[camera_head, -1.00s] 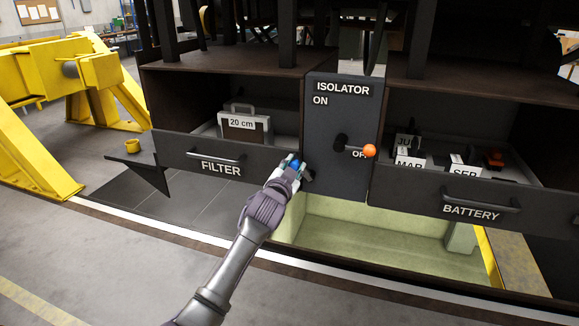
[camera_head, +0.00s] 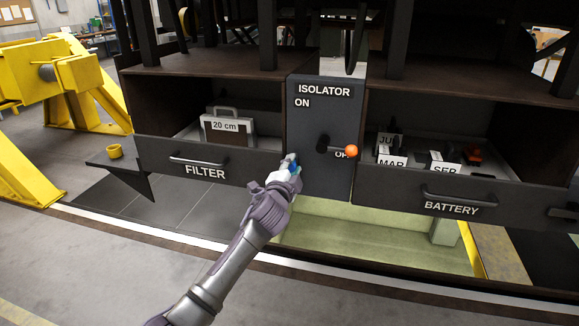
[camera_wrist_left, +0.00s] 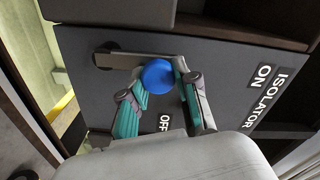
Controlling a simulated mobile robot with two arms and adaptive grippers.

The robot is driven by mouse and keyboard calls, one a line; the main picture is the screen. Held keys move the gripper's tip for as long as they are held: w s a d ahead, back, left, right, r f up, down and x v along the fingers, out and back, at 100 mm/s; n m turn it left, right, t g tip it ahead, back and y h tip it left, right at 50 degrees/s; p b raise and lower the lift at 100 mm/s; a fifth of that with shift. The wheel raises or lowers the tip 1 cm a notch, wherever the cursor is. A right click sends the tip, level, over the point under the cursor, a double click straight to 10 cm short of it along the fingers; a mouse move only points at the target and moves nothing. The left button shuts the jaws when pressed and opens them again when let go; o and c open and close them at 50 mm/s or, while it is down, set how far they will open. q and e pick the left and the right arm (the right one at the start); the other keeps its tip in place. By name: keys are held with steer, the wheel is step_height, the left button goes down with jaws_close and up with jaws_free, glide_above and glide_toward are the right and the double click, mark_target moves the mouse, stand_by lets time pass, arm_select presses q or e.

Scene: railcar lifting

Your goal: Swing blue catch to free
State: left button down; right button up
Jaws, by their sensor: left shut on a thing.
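The blue catch is a metal bar with a round blue knob (camera_wrist_left: 158,77), on the left edge of the dark isolator panel (camera_head: 330,185). In the left wrist view the bar runs from its dark pivot along the panel edge, roughly toward the panel's top. My left gripper (camera_head: 290,164) is shut on the blue knob, with a teal-padded finger on each side in the left wrist view (camera_wrist_left: 165,95). In the head view the gripper hides most of the catch. My right gripper is out of view.
The closed-fronted filter drawer (camera_head: 172,152) is left of the panel and the battery drawer (camera_head: 395,196) right. The isolator lever's orange knob (camera_head: 351,151) points right at OFF. A pit lies below.

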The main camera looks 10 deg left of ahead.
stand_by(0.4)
arm_select(q)
steer(key=c, duration=0.8)
jaws_free()
steer(key=shift+d, duration=0.1)
steer(key=shift+c, duration=0.2)
steer(key=shift+s, duration=0.1)
steer(key=s, duration=1.2)
steer(key=shift+a, duration=0.25)
steer(key=shift+w, duration=0.1)
